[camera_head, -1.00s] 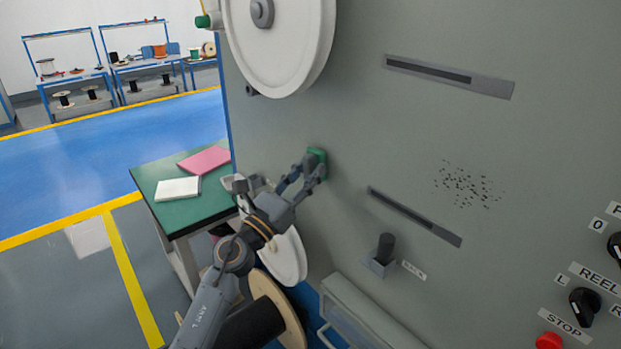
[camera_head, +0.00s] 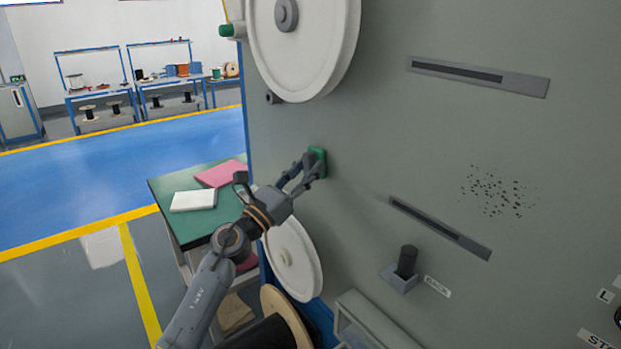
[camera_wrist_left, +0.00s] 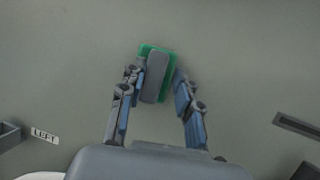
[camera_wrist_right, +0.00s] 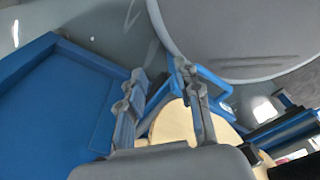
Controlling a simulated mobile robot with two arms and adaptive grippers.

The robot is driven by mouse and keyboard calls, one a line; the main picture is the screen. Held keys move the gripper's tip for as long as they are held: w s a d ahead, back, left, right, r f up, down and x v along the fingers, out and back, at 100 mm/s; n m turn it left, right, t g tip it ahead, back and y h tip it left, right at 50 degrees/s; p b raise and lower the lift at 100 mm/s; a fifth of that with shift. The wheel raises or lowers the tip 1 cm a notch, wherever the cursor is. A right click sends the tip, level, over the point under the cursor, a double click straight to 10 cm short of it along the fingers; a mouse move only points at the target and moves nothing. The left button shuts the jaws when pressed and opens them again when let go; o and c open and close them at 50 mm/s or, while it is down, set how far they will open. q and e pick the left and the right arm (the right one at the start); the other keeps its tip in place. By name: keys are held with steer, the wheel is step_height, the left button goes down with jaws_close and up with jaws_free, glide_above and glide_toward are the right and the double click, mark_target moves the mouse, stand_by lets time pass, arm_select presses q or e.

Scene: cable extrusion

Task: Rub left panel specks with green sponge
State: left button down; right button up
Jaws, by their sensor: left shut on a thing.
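My left gripper (camera_head: 312,168) is shut on the green sponge (camera_head: 320,153), up against the grey machine panel or very close to it; I cannot tell if it touches. In the left wrist view the sponge (camera_wrist_left: 157,52) shows as a green pad with a grey block on it, between the fingers. Dark specks (camera_head: 498,192) lie in a cluster on the panel, well to the right of the sponge. No specks show around the sponge; any behind it are hidden. My right gripper (camera_wrist_right: 160,70) shows only in its wrist view, with fingers apart and nothing between them.
A large white reel (camera_head: 310,50) sits above the left gripper, a smaller one (camera_head: 297,258) below. Slotted strips (camera_head: 440,228) and a dark peg (camera_head: 407,262) are on the panel. A green table (camera_head: 165,195) stands at left. A blue frame (camera_wrist_right: 60,100) is near my right gripper.

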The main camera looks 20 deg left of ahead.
arm_select(q)
steer(key=shift+s, duration=0.1)
steer(key=shift+s+a+p, duration=0.15)
steer(key=shift+s+a, duration=0.7)
steer(key=shift+s, duration=0.3)
steer(key=shift+s+a+p, duration=0.15)
steer(key=shift+s+a, duration=0.7)
steer(key=shift+s, duration=0.25)
steer(key=shift+s+a, duration=0.95)
steer(key=shift+s, duration=0.25)
